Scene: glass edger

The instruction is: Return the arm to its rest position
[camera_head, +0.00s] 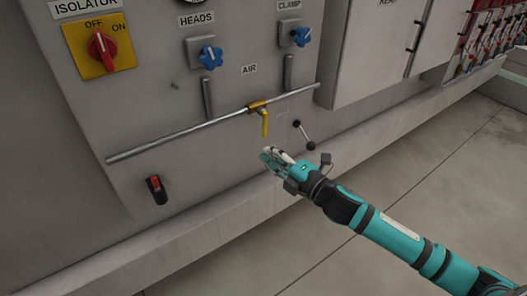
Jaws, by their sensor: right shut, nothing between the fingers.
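My right arm (400,240) is teal and black and reaches in from the lower right corner. My right gripper (266,155) is shut and empty. In the picture it lies just below the yellow lever of the air valve (264,122) and left of a small black-knobbed lever (304,134). I cannot tell how far it is from the panel, but no touch shows. My left gripper is not in view.
The grey panel (150,110) carries a red isolator switch (102,46), blue knobs (210,58) (301,36), a horizontal pipe (190,127) and a red-black switch (156,189). A ledge (220,222) runs below. Open concrete floor (440,150) lies at the right.

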